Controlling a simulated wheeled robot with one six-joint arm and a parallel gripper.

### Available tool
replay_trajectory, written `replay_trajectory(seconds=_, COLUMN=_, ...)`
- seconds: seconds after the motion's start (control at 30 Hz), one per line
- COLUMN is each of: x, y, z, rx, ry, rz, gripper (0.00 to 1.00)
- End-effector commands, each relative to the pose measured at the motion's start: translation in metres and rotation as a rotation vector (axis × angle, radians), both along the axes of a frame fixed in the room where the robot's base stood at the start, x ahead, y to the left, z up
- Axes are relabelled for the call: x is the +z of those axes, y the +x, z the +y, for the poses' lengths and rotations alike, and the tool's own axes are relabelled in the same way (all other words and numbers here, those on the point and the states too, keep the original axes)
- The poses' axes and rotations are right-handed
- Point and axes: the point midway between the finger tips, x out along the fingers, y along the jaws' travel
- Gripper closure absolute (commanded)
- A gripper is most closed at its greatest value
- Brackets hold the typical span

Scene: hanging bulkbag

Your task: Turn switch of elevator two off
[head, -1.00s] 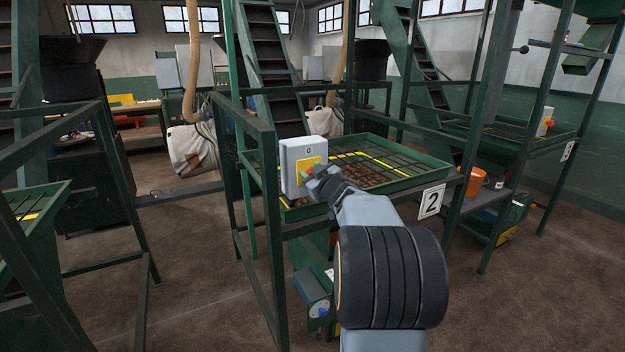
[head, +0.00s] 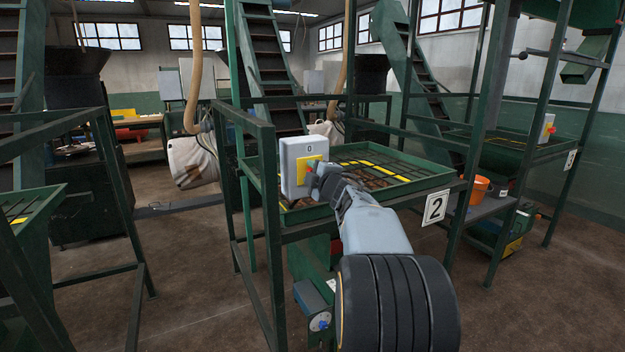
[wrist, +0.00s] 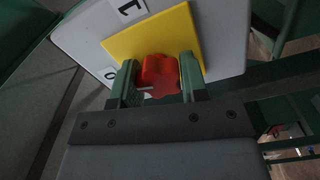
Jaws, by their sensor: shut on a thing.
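The switch box (head: 300,160) of elevator two is a grey box with a yellow plate (head: 304,172) and a "0" mark on top. It is mounted at the front left of the green tray marked "2" (head: 435,206). My gripper (head: 312,176) reaches it from the right. In the wrist view, the red switch knob (wrist: 160,75) sits between the two green fingers of my gripper (wrist: 159,80), which are shut on it. The yellow plate (wrist: 130,38) and a "1" label (wrist: 129,9) show behind the knob. The knob is mostly hidden in the head view.
Another switch box (head: 546,128) and an orange bucket (head: 481,187) are at the right.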

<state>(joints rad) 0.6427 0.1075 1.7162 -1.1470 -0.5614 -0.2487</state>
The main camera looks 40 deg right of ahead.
Motion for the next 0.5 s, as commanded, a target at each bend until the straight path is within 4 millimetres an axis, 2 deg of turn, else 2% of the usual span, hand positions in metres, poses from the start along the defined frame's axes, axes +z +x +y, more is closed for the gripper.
replay_trajectory(seconds=0.2, x=-0.0012, y=0.0002, z=0.0006, rx=0.000, ry=-0.134, rz=0.016, gripper=0.83)
replay_trajectory(seconds=0.5, x=-0.0009, y=0.0003, z=0.0007, rx=0.002, ry=-0.232, rz=0.030, gripper=0.83)
